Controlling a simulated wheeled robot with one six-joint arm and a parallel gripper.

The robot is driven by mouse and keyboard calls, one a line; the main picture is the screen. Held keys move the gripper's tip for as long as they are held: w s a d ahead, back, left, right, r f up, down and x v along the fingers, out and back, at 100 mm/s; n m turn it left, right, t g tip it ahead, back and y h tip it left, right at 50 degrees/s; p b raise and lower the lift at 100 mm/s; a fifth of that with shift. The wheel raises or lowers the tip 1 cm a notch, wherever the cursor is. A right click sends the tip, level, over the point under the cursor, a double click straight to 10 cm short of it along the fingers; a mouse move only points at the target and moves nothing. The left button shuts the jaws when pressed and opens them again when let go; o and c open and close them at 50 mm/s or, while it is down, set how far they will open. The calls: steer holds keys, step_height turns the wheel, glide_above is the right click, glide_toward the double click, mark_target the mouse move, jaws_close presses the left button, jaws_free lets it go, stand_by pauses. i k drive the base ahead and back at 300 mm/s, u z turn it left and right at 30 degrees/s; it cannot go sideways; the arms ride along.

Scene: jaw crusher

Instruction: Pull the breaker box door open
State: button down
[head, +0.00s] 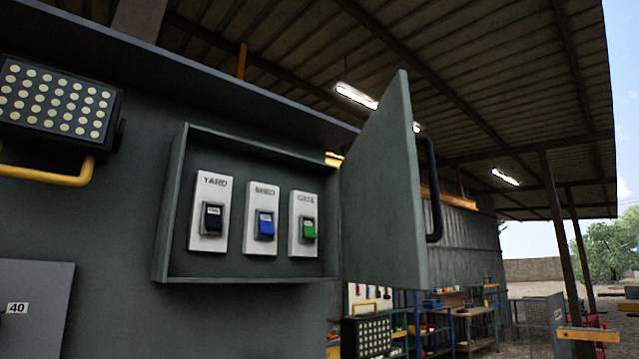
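The grey-green breaker box (250,275) is mounted on a dark panel, left of centre in the head view. Its door (385,195) stands swung out on the box's right side, leaving the inside exposed. A black bar handle (432,190) is on the door's outer face. Inside are three white switch plates: one marked YARD with a black switch (212,218), a middle one with a blue switch (265,226), and a right one with a green switch (308,230). My gripper is not in view.
A work lamp (55,102) with a yellow bracket hangs left of the box. Below it is a grey plate (40,285) labelled 40. A second lamp (368,337) and shelves (440,325) stand behind the door. Open ground lies at far right.

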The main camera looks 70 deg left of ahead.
mark_target(385, 241)
steer(key=k, duration=0.15)
steer(key=u, duration=1.15)
